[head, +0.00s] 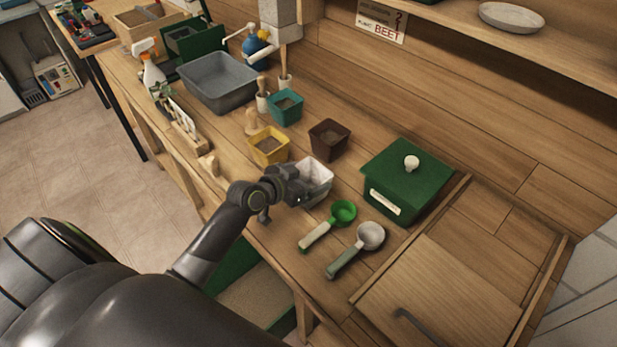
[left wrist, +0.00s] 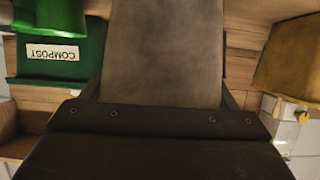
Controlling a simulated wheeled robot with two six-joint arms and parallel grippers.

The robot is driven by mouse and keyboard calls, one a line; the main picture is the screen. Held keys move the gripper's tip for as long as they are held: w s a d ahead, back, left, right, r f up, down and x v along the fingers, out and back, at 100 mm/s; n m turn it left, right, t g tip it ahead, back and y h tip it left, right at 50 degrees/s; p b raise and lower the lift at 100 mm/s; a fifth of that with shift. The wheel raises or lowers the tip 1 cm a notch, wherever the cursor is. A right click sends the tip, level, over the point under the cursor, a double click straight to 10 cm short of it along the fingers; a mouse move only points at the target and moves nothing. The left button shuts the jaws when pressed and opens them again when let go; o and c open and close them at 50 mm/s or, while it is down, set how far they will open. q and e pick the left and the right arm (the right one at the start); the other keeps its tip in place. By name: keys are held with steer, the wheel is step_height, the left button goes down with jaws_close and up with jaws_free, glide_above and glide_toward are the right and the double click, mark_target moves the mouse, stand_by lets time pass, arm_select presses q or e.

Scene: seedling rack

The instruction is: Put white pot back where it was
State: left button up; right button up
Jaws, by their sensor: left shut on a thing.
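The white pot (head: 318,178) is near the front edge of the bench, left of the green lidded box. My left gripper (head: 297,187) is shut on its near side, and the wrist and fingers hide part of the pot. In the left wrist view the pot's shaded wall (left wrist: 162,50) fills the middle, between the fingers. I cannot tell whether its base touches the bench. My right gripper is in neither view.
A yellow pot (head: 268,150), a brown pot (head: 329,146) and a teal pot (head: 285,113) stand behind the white pot. A green scoop (head: 343,212), a grey scoop (head: 370,236) and the green compost box (head: 398,192) are to the right.

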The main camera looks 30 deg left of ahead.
arm_select(q)
steer(key=shift+f, duration=0.45)
steer(key=o, duration=1.1)
steer(key=shift+r, duration=0.1)
steer(key=shift+c, duration=0.2)
steer(key=shift+r, duration=0.25)
steer(key=b+v, duration=0.1)
steer(key=v, duration=1.1)
steer(key=shift+s+f, duration=0.1)
steer(key=shift+f, duration=0.1)
